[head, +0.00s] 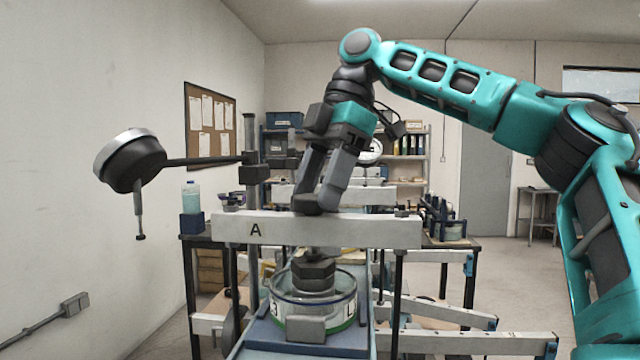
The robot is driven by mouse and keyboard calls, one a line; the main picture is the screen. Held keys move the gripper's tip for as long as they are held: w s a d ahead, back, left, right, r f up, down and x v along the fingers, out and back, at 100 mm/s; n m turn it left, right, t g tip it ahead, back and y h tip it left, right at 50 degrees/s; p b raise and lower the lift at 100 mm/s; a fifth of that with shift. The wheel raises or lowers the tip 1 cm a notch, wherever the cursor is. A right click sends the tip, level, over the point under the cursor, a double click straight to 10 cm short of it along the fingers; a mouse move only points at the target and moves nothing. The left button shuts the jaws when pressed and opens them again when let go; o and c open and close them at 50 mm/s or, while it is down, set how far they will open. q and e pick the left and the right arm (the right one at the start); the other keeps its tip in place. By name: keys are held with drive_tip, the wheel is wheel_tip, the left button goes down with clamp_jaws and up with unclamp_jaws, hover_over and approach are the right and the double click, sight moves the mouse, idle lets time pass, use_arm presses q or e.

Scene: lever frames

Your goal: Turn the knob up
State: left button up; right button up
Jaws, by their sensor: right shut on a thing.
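A light grey crossbar marked A (330,231) spans the lever frame in front of me. My right gripper (316,200) comes down from above and is shut at the middle of this bar. A dark knob (307,206) sits at its fingertips, just above the bar, and the fingers hide much of it. Below the bar, a dark stepped block (314,272) stands over a round glass dish (342,292) with a green band near its base. My left gripper is not in view.
A dark round head with a silver rim (132,160) sticks out left on an arm from the upright post (250,140). A bench with a bottle (191,196) stands behind. Grey beams (470,342) reach out low on the right. Floor on the far right is open.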

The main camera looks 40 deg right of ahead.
drive_tip(key=n, duration=0.2)
drive_tip(key=n+g, duration=0.2)
drive_tip(key=n, duration=0.1)
drive_tip(key=shift+w+n, duration=0.25)
drive_tip(key=shift+n, duration=0.05)
drive_tip(key=shift+w+a+n+g+h, duration=0.15)
drive_tip(key=shift+n+g, duration=0.25)
drive_tip(key=shift+n, duration=0.65)
drive_tip(key=shift+d+n+g+h, duration=0.1)
drive_tip(key=shift+n+g+h, duration=0.25)
drive_tip(key=shift+n, duration=0.7)
drive_tip(key=o, duration=1.1)
drive_tip(key=shift+c, duration=0.2)
